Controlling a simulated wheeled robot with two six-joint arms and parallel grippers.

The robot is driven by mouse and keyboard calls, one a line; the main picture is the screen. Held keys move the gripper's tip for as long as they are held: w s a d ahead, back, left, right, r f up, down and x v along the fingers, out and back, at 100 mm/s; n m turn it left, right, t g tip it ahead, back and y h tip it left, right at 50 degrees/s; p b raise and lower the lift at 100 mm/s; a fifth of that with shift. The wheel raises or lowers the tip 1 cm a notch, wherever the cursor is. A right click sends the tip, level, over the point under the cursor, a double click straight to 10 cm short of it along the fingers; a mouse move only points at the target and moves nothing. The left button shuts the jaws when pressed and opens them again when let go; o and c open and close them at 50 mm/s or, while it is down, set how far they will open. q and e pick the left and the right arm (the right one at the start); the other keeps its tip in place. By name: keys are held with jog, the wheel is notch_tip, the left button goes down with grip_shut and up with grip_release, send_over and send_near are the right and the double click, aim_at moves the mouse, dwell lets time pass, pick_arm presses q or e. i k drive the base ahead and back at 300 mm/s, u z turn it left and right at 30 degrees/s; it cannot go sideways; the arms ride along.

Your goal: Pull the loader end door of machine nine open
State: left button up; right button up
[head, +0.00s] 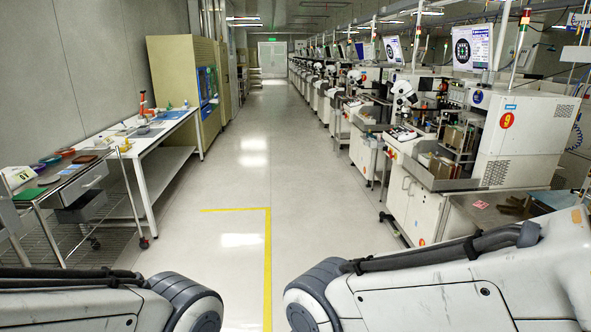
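Machine nine (535,125) stands at the right, a white cabinet with a red round 9 label (507,120) and dark vent panels. Its lower white cabinet front (412,205) faces the aisle. I cannot tell which panel is the loader end door or whether it is open. My left and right arm links show along the bottom edge, well in front of the machine. Both grippers are out of view. My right arm hides part of the floor and the near right area.
A row of similar machines (345,105) runs back along the right. At left stand a wire cart (75,225), a white workbench (150,145) and a beige cabinet (172,75). The aisle floor (238,190) is clear, with a yellow line (267,265).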

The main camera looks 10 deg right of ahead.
aim_at(397, 201)
jog(key=z, duration=0.2)
jog(key=i, duration=1.95)
jog(key=z, duration=0.45)
jog(key=i, duration=2)
jog(key=z, duration=0.15)
jog(key=i, duration=1.45)
jog(key=z, duration=0.05)
